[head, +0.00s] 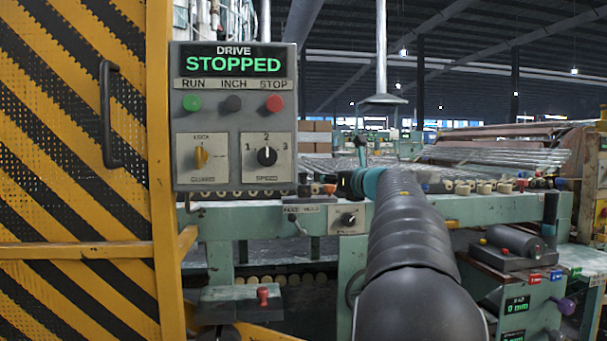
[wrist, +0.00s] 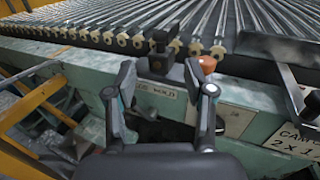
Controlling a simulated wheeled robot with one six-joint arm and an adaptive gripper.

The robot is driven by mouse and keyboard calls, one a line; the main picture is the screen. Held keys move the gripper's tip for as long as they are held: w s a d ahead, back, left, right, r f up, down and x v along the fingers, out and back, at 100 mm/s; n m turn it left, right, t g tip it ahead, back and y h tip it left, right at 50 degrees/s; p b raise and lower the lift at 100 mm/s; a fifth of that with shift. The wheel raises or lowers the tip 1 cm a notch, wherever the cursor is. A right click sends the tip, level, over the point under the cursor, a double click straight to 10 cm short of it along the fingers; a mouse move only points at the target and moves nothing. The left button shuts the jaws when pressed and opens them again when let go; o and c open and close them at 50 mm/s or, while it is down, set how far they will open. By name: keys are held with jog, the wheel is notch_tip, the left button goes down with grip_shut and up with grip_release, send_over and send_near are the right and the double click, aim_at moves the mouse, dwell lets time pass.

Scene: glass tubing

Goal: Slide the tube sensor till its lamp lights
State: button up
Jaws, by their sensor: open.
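A small dark block with an upright post (wrist: 160,58), which looks like the tube sensor, stands at the front edge of the tube bed in the wrist view. I see no lit lamp on it. An orange-red rounded piece (wrist: 207,64) is just right of it, partly behind my right finger. My gripper (wrist: 160,84) is open and empty, its two dark fingers apart on either side of the block's line. The block shows beyond the gap; I cannot tell whether a finger touches it.
Glass tubes (wrist: 120,22) lie in a row on pale rollers behind the rail. A control panel (head: 235,117) reads DRIVE STOPPED. A yellow-and-black striped guard (head: 75,205) stands at left. A knob (head: 348,219) sits on the green frame. Grey equipment (head: 507,248) stands at right.

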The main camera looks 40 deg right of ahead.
aim_at(302, 183)
jog(key=w+p, duration=0.1)
jog(key=w, duration=0.8)
jog(key=w+d+p, duration=0.1)
jog(key=w, duration=0.3)
jog(key=shift+w+p, duration=0.15)
jog(key=shift+p, duration=0.2)
jog(key=shift+a, duration=0.1)
